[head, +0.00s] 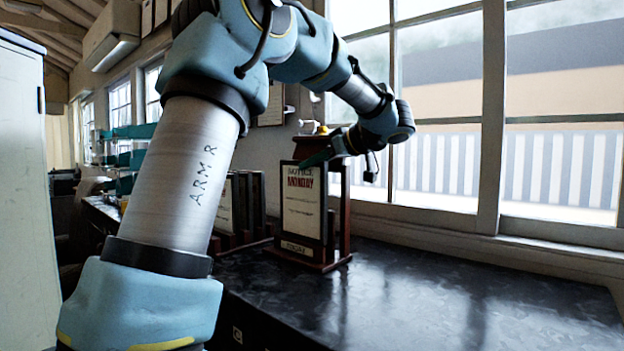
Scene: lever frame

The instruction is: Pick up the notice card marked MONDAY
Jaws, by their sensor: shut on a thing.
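My gripper (318,158) reaches in from the right at the card's top edge. It is shut on the card, which still stands within the frame of the stand. The fingertips are small and dark here, and their exact contact with the card is hard to see.
More dark frames with a pale card (226,208) stand just left of the stand. A small cup (309,127) sits behind my gripper. A window (450,110) and its sill bound the bench at the back. The bench top (430,300) is clear to the right.

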